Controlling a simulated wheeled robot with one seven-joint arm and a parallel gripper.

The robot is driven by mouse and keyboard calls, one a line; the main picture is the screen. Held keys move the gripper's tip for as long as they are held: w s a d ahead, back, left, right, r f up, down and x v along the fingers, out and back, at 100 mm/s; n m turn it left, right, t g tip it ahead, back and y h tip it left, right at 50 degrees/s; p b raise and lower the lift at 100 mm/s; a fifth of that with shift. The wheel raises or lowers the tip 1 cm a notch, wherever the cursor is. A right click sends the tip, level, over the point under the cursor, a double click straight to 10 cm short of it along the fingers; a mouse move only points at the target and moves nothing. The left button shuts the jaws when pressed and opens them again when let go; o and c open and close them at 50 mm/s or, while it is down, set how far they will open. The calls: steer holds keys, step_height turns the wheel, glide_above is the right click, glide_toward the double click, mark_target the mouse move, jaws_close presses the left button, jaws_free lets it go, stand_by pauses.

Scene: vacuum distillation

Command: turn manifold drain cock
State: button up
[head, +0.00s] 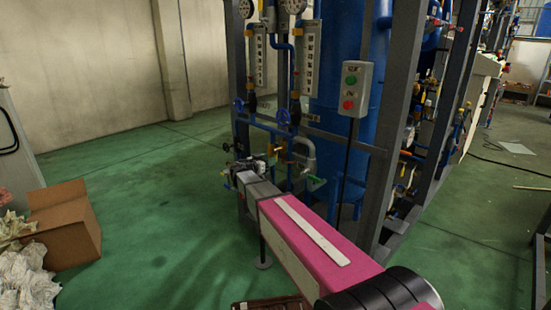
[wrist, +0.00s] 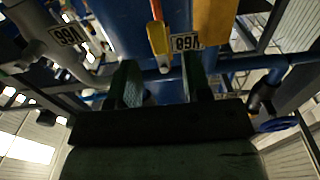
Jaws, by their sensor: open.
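My gripper (head: 243,168) is at the pipe manifold (head: 268,127) low on the front of the skid. In the wrist view its two fingers (wrist: 160,72) are apart, with nothing clearly held between them. A small yellow handle (wrist: 158,40) with an orange-red part above it shows just beyond the fingertips, between them in the picture. A white tag (wrist: 187,42) with upside-down lettering is beside it, partly behind the right finger. I cannot tell whether this handle is the drain cock or whether a finger touches it. A green-handled valve (head: 316,181) is right of my gripper in the head view.
A blue column (head: 340,60) and a grey upright (head: 395,110) stand behind and right of my arm. A button box (head: 355,88) hangs on a post. Blue pipes (wrist: 240,63) crowd the wrist view. A cardboard box (head: 65,225) lies left; green floor between is clear.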

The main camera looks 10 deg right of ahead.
mark_target(275, 155)
steer(key=shift+x, duration=2.5)
jaws_close()
